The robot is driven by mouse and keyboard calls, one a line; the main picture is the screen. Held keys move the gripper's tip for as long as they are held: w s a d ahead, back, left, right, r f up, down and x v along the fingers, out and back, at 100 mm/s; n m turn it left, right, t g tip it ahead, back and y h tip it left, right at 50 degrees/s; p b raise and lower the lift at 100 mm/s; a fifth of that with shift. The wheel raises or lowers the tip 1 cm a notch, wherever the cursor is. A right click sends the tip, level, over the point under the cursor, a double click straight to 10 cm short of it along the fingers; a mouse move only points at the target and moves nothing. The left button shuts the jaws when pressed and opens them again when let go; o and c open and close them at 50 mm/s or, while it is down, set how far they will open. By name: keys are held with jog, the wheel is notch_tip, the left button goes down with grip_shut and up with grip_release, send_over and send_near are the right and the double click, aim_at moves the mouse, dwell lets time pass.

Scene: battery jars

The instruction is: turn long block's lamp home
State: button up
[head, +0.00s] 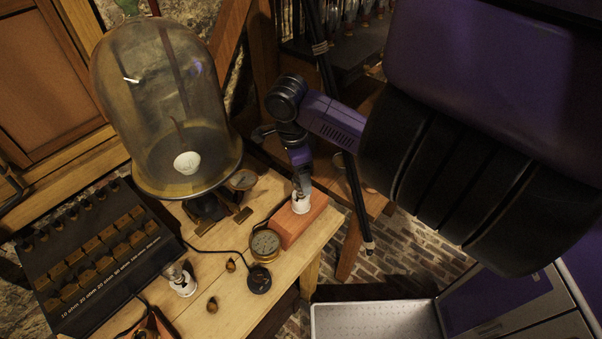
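The long block (288,229) is a reddish-brown wooden bar near the right edge of the table. A white lamp socket (301,206) stands upright on it, with a small clear lamp (303,188) above. My gripper (301,172) points down right over this lamp, at its top. The fingers are small and dark here, so I cannot tell whether they are shut on the glass or open around it. A second clear lamp in a white socket (183,285) stands at the front left of the table, apart from my gripper.
A tall glass bell jar (165,100) stands behind, left of my arm. A black resistance box (95,255) lies at left. A brass dial (265,244) and a black round knob (259,280) sit close to the block. Small brass pieces (212,305) lie on the wooden table (225,265).

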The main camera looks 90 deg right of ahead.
jog(key=shift+w+a+r, duration=0.1)
jog(key=shift+w+r, duration=0.05)
jog(key=shift+r, duration=1.15)
jog(key=shift+w+r, duration=0.15)
jog(key=shift+r, duration=1.15)
jog(key=shift+w+a+r, duration=0.1)
jog(key=shift+w+r, duration=0.05)
jog(key=shift+r, duration=1.15)
